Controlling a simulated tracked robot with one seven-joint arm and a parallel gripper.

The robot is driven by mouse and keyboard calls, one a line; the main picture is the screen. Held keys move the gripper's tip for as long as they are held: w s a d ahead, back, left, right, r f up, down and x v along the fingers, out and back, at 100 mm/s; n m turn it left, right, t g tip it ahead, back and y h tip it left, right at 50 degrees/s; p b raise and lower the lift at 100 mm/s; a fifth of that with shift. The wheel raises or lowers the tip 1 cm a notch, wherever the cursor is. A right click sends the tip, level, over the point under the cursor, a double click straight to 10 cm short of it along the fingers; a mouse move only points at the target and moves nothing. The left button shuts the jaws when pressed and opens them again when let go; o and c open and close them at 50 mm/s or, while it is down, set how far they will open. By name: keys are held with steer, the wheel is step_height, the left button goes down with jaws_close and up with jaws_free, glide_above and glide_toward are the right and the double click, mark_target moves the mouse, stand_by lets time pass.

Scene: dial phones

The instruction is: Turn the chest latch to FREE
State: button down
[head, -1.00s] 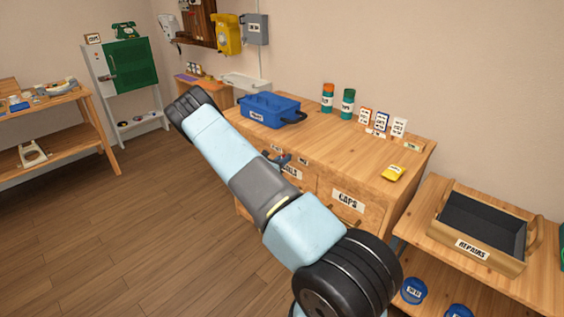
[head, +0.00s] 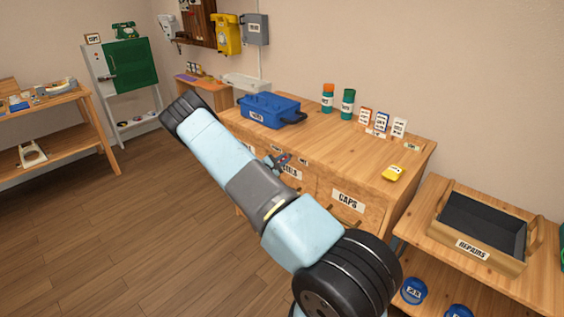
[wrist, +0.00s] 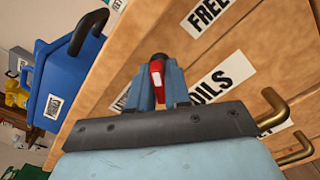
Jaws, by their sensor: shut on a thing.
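The chest latch is a small red lever (wrist: 157,73) with a dark round end, on the wooden front of the chest (head: 325,145). My gripper (wrist: 160,88) has its two blue-grey fingers closed on either side of the lever. In the head view my gripper (head: 277,163) is at the chest's front, below the top edge, partly behind my arm. In the wrist view a FREE label (wrist: 207,12) lies up and right of the lever. Another label (wrist: 120,99) at its left is mostly hidden and unreadable. The lever's base is hidden by the fingers.
A blue lidded box (head: 268,111) with a dark handle stands on the chest top at left. Brass drawer handles (wrist: 290,108) stick out near my gripper's right side. A REPAIRS tray (head: 470,250) sits on the bench at right. Open floor lies left.

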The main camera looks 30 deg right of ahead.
steer(key=shift+s+d+f+m, duration=0.2)
steer(key=shift+s+d+m, duration=0.15)
steer(key=shift+m, duration=0.25)
steer(key=c, duration=1.2)
jaws_free()
steer(key=shift+a, duration=0.1)
steer(key=shift+o, duration=0.2)
steer(key=shift+w+a+r, duration=0.1)
steer(key=v, duration=1.3)
steer(key=shift+a, duration=0.35)
steer(key=shift+r, duration=0.1)
